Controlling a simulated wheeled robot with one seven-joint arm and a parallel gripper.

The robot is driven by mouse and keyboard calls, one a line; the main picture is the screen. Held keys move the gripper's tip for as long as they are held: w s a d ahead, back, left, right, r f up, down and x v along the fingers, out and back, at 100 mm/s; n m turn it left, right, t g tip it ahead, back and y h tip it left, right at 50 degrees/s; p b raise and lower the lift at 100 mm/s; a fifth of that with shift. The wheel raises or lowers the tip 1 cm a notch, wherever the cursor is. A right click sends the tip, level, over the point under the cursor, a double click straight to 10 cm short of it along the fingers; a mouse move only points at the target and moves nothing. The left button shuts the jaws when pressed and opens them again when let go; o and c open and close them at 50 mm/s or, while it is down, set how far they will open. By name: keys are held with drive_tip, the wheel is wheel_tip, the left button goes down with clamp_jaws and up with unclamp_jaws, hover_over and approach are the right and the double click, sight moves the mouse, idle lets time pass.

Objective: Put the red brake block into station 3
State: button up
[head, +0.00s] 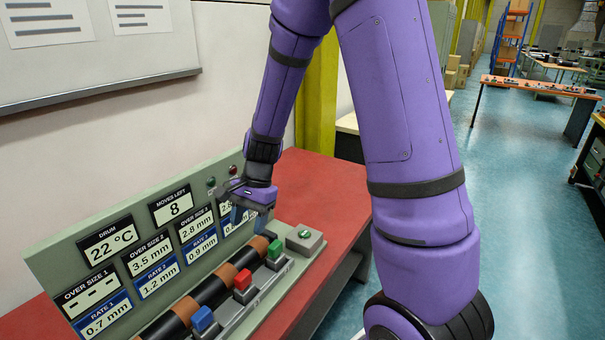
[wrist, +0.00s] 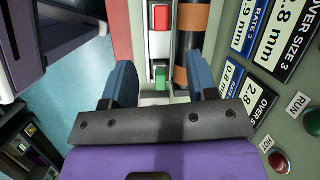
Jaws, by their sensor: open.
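The red brake block (head: 243,280) sits on the grey rail beside the dark drum (head: 212,289), between a blue block (head: 202,318) and a green block (head: 275,249). In the wrist view the red block (wrist: 161,17) is at the top, ahead of the green block (wrist: 160,77). My gripper (head: 250,218) is above the far end of the drum, in front of the panel. In the wrist view its blue fingers (wrist: 160,85) are spread wide and empty, with the green block seen between them. The station numbers on the rail are too small to read.
The display panel (head: 150,250) rises along the drum; its readouts include "MOVES LEFT 8" and "DRUM 22 °C". Lamps marked RUN (wrist: 309,122) and HOT (wrist: 278,161) are on it. A grey box with a green button (head: 305,236) stands at the rail's far end. The red bench is otherwise clear there.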

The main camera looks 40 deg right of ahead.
drive_tip(key=s+r+n+t+h, duration=0.1)
drive_tip(key=s+r+n, duration=0.35)
drive_tip(key=r, duration=0.35)
drive_tip(key=s+r+n+t+h, duration=0.1)
drive_tip(key=s+r+n+t, duration=0.15)
drive_tip(key=s+r, duration=0.45)
drive_tip(key=s+d+r+n+t+h, duration=0.1)
drive_tip(key=s+d+r+n+t, duration=0.1)
drive_tip(key=s+r+n, duration=0.3)
drive_tip(key=s+r, duration=0.3)
drive_tip(key=s, duration=0.1)
drive_tip(key=shift+s+d+r+h, duration=0.3)
drive_tip(key=shift+s+r+h, duration=0.1)
drive_tip(key=shift+c, duration=0.5)
